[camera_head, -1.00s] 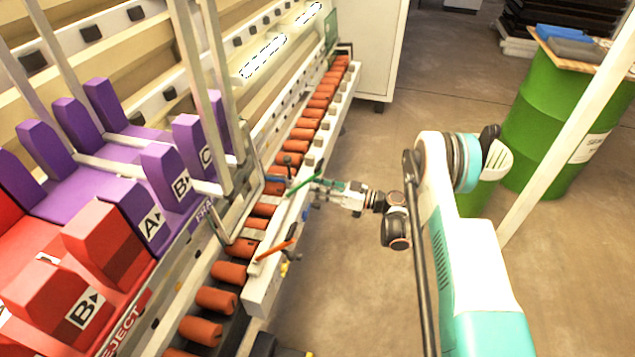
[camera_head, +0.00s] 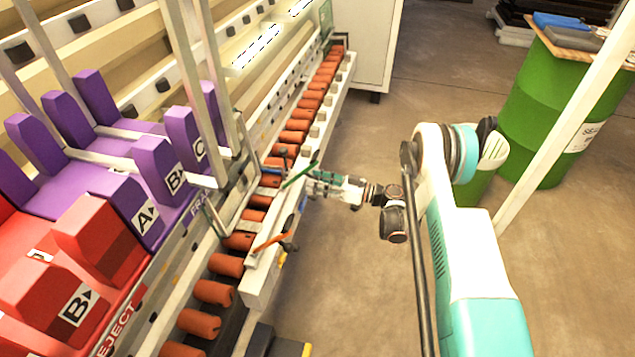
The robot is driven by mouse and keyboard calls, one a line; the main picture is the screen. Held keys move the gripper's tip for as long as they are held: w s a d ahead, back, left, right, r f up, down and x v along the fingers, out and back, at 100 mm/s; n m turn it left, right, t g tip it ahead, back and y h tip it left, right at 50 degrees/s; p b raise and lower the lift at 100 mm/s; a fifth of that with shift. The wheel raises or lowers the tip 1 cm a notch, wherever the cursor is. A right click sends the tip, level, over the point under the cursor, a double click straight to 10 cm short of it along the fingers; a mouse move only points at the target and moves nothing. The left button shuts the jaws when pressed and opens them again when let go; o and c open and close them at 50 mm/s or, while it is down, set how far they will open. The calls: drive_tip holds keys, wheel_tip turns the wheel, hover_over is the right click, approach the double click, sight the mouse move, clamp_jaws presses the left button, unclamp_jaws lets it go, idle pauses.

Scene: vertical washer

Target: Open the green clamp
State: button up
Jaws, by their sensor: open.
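The green clamp (camera_head: 299,175) shows as a thin green handle at the outer edge of the roller conveyor, slanting up to the right. My gripper (camera_head: 313,183) is just right of the handle, pointing left toward it, with its fingers open. I cannot tell whether a finger touches the handle. The clamp's lower part and mount are small and partly hidden by the rail and my gripper.
An orange handle (camera_head: 270,243) sits nearer on the same rail (camera_head: 262,276). Orange rollers (camera_head: 213,292) run along the conveyor. Red and purple blocks (camera_head: 75,203) stand at left. A green drum (camera_head: 548,115) and a pale post (camera_head: 560,120) stand at right.

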drive_tip(key=v, duration=1.1)
drive_tip(key=shift+d, duration=0.35)
drive_tip(key=shift+s, duration=0.1)
drive_tip(key=w+a+r+m+h, duration=0.2)
drive_tip(key=w+r+m+h, duration=0.15)
drive_tip(key=r, duration=0.85)
drive_tip(key=s+a+r+m+g+h, duration=0.1)
drive_tip(key=s+r+h, duration=0.15)
drive_tip(key=r, duration=0.35)
drive_tip(key=s+a+r+m+h, duration=0.1)
drive_tip(key=s+r+m+h, duration=0.1)
drive_tip(key=s+r, duration=0.35)
drive_tip(key=s+r+m+h, duration=0.2)
drive_tip(key=s+r+h, duration=0.2)
drive_tip(key=s+r, duration=0.6)
drive_tip(key=s+d+m+h, duration=0.1)
drive_tip(key=s+d+h, duration=0.1)
drive_tip(key=s, duration=0.7)
drive_tip(key=s+d+f+m+t+h, duration=0.1)
drive_tip(key=s+d, duration=0.3)
drive_tip(key=s, duration=0.5)
drive_tip(key=shift+f+h, duration=0.2)
drive_tip(key=shift+h, duration=0.7)
